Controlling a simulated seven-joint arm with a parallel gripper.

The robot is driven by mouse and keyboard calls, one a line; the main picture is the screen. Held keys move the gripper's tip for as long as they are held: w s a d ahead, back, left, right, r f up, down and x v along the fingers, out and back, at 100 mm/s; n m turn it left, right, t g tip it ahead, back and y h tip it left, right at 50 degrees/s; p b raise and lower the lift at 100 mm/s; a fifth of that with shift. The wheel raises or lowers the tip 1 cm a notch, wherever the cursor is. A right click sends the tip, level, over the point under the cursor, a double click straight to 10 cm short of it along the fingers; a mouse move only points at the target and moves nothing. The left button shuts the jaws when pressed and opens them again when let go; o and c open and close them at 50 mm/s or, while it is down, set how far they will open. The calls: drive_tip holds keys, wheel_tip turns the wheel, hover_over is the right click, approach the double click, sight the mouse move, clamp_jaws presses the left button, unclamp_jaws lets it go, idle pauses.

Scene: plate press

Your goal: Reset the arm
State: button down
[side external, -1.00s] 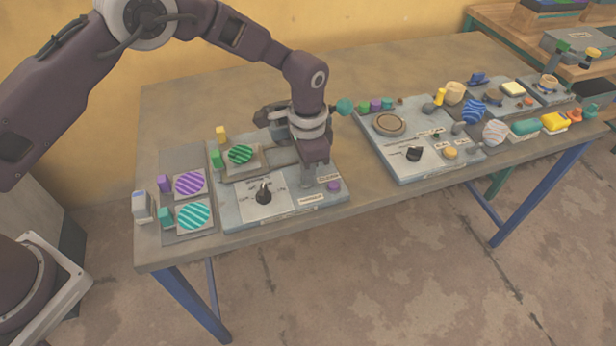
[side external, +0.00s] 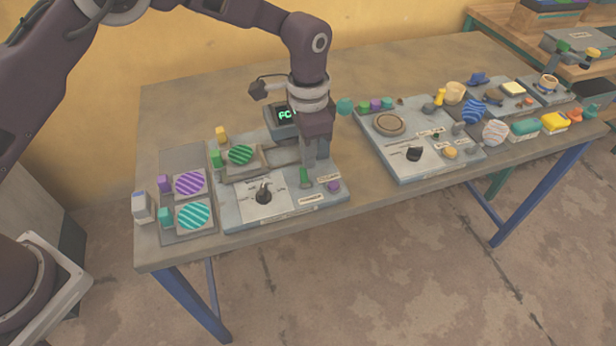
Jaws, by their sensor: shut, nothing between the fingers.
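My gripper (side external: 309,166) is shut and empty. It points down over the right part of the left press panel (side external: 240,215). A small green upright piece (side external: 304,177) stands just below the fingertips. I cannot tell whether they touch it. A purple button (side external: 333,186) sits to its right, and a black knob (side external: 264,194) to its left. A dark display with green characters (side external: 285,114) shows behind my gripper, partly hidden. A green striped disc (side external: 240,155) lies on a square plate on the panel.
Purple striped (side external: 189,183) and teal striped (side external: 193,215) discs lie on plates at the left. A second panel (side external: 400,165) with a round plate and knob stands at the right. Several small objects crowd the table's right end. The table's back left is bare.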

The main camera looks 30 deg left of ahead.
drive_tip(key=shift+r, duration=0.45)
